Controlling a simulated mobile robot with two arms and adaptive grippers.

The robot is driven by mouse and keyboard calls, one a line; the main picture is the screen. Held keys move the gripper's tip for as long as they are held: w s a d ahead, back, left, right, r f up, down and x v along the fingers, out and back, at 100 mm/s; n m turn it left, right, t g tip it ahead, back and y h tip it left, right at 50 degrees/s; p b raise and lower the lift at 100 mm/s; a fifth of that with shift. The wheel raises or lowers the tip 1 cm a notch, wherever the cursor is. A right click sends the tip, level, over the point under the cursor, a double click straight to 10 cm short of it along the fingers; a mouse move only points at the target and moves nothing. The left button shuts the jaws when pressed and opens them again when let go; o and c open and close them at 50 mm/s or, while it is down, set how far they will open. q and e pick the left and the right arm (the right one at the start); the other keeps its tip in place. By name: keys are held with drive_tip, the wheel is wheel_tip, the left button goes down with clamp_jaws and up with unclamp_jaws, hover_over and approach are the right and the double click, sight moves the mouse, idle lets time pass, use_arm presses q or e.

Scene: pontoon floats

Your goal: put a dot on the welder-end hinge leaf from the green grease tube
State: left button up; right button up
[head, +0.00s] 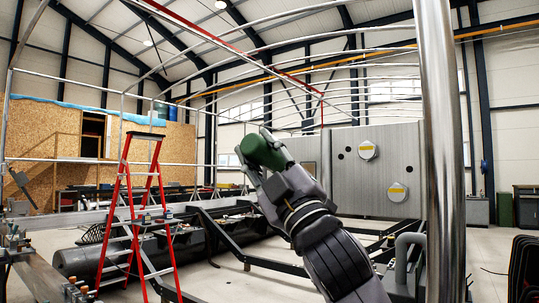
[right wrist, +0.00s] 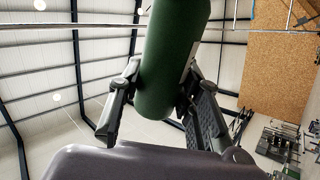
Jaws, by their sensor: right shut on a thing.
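My right gripper (head: 256,169) is raised in the middle of the head view, shut on the green grease tube (head: 266,150). In the right wrist view the tube (right wrist: 172,60) stands between the two fingers of the gripper (right wrist: 158,105), and its upper end runs out of the picture. I see no hinge leaf that I can make out for sure in either view. My left gripper is in neither view.
A red stepladder (head: 127,215) stands left of centre, near a long dark cylinder (head: 80,262) on the floor. A metal bench edge (head: 45,278) with fittings is at the lower left. A shiny upright pole (head: 442,150) stands close on the right. A large grey panel (head: 375,170) is behind.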

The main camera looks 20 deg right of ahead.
sight(245, 150)
drive_tip(key=shift+s+a, duration=0.4)
drive_tip(key=shift+a, duration=0.05)
drive_tip(key=shift+s+a, duration=0.1)
drive_tip(key=shift+s+a, duration=0.85)
drive_tip(key=shift+a, duration=0.3)
drive_tip(key=shift+w+d, duration=0.1)
drive_tip(key=shift+d, duration=0.05)
drive_tip(key=shift+w+d+p, duration=0.2)
drive_tip(key=shift+w+d, duration=0.85)
drive_tip(key=shift+d, duration=0.35)
drive_tip(key=shift+w+d+p, duration=0.15)
drive_tip(key=shift+w+d, duration=0.9)
drive_tip(key=shift+d, duration=0.3)
drive_tip(key=shift+w+d, duration=0.6)
drive_tip(key=shift+d, duration=0.15)
drive_tip(key=shift+s, duration=0.1)
